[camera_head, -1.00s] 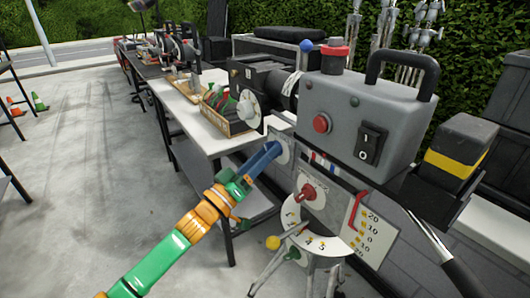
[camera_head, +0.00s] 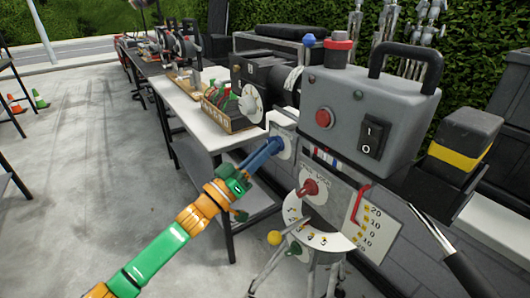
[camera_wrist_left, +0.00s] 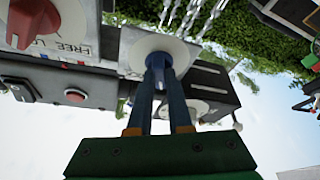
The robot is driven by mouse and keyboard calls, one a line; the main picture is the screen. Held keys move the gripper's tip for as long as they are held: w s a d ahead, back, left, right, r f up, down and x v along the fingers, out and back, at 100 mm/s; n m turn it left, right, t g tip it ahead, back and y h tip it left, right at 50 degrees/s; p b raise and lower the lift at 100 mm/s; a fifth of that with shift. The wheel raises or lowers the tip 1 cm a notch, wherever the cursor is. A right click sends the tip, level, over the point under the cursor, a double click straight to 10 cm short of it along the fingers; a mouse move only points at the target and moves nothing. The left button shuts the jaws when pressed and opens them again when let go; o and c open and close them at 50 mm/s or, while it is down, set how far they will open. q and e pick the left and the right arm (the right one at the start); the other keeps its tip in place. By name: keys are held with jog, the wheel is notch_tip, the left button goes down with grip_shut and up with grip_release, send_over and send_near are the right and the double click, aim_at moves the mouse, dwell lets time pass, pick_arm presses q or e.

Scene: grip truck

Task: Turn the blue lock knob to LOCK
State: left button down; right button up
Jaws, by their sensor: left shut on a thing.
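The blue knob (camera_wrist_left: 158,62) sits at the centre of a white round dial on the side of the grey machine. My left gripper (camera_wrist_left: 158,82) has its two blue fingers on either side of the knob and is shut on it. In the head view my left gripper (camera_head: 277,146) reaches the white dial plate (camera_head: 285,137); its fingers hide most of the knob there. The knob's markings cannot be read. My right gripper is in neither view.
A red knob (camera_head: 309,188) with a lettered plate sits below the grey machine box (camera_head: 345,108). A yellow-balled lever (camera_head: 274,238) and a numbered scale (camera_head: 371,225) are close by. A white table (camera_head: 205,118) stands behind my left arm. Open paving lies to the left.

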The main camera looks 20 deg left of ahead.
pick_arm(q)
jog(key=m+g+h+b, duration=0.1)
jog(key=m+h, duration=0.1)
jog(key=m, duration=0.3)
jog(key=m+g+h+b, duration=0.1)
jog(key=m+g+h, duration=0.1)
jog(key=m, duration=0.3)
jog(key=m+g+h+b, duration=0.1)
jog(key=m+g, duration=0.1)
jog(key=m, duration=0.3)
jog(key=shift+w+a+h, duration=0.15)
jog(key=shift+a+h, duration=0.05)
jog(key=shift+h, duration=0.2)
jog(key=shift+m, duration=0.4)
jog(key=c, duration=0.8)
grip_release()
jog(key=shift+c, duration=0.2)
jog(key=b+v, duration=0.2)
jog(key=v, duration=0.5)
